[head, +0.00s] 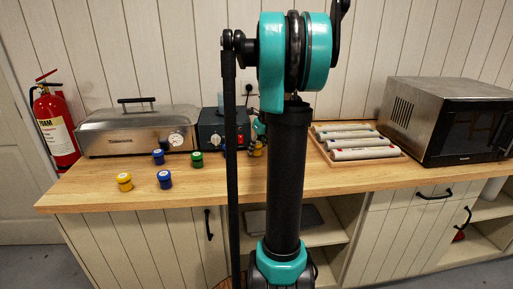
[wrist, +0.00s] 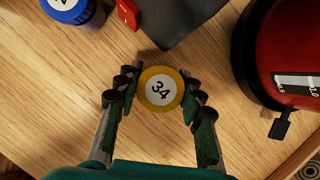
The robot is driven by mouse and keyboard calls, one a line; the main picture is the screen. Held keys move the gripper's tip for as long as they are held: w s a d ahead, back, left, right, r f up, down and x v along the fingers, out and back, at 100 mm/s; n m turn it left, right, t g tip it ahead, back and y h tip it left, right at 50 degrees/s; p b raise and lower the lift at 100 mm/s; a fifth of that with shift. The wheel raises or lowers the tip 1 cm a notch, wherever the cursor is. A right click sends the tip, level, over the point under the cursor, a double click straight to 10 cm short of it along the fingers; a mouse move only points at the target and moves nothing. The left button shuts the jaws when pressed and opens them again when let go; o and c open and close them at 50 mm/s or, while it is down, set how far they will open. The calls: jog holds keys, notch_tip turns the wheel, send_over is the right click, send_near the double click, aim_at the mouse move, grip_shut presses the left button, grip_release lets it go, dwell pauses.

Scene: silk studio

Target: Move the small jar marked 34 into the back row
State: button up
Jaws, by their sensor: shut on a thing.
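The small jar marked 34 (wrist: 160,90) has a yellow rim around a white label and shows from above in the wrist view. My gripper (wrist: 159,96) is shut on it, with one finger on each side. I cannot tell whether the jar touches the wood below. In the head view, a yellow bit of a jar (head: 257,150) shows beside my arm, which hides most of my gripper. Left of it on the worktop are a green jar (head: 197,159), two blue jars (head: 158,157) (head: 164,179) and another yellow jar (head: 124,182). Their numbers are unreadable there.
In the wrist view, a blue-lidded jar (wrist: 72,8), a small red object (wrist: 128,14) and a dark flat piece (wrist: 180,20) lie beyond my gripper. A large red round object (wrist: 290,50) stands right. A steel roaster (head: 138,128), tray of rolls (head: 355,142) and microwave (head: 455,120) line the worktop (head: 100,199).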

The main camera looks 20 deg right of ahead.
jog(key=shift+f, duration=0.15)
jog(key=o, duration=1.2)
jog(key=v, duration=1.2)
